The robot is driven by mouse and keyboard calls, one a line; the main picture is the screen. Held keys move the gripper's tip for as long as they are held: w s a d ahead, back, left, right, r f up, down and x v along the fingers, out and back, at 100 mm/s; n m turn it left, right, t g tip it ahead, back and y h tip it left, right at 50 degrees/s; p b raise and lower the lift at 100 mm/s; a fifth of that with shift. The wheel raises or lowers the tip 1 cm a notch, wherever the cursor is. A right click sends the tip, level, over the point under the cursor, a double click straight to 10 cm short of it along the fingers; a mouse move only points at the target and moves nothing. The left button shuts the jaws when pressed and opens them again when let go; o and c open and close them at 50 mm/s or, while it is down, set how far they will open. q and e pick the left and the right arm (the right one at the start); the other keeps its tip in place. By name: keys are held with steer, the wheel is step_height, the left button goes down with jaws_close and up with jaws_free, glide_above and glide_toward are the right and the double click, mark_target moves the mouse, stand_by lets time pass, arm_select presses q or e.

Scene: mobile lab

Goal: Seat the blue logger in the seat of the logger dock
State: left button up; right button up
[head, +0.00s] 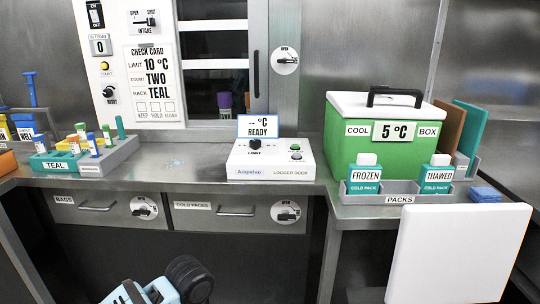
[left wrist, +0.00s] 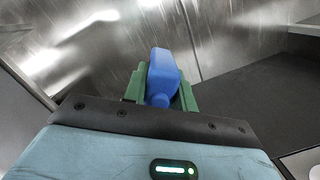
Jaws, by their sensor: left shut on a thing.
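The logger dock (head: 270,172) is a white box on the counter in the middle of the head view. It has a black limit knob, a green button and a small sign reading READY behind it. Its seat is hard to make out at this size. My left gripper (left wrist: 160,92) shows in the left wrist view with green fingers shut on a blue block with a rounded end, the blue logger (left wrist: 163,70). The head view does not show the gripper or the held logger. My right gripper is in neither view.
A teal rack (head: 55,162) and a grey rack (head: 108,157) with vials stand left of the dock. The green cool box (head: 372,150) and the cold-pack tray (head: 402,190) stand to the right. A white panel (head: 458,255) rises at front right. Counter beside the dock is clear.

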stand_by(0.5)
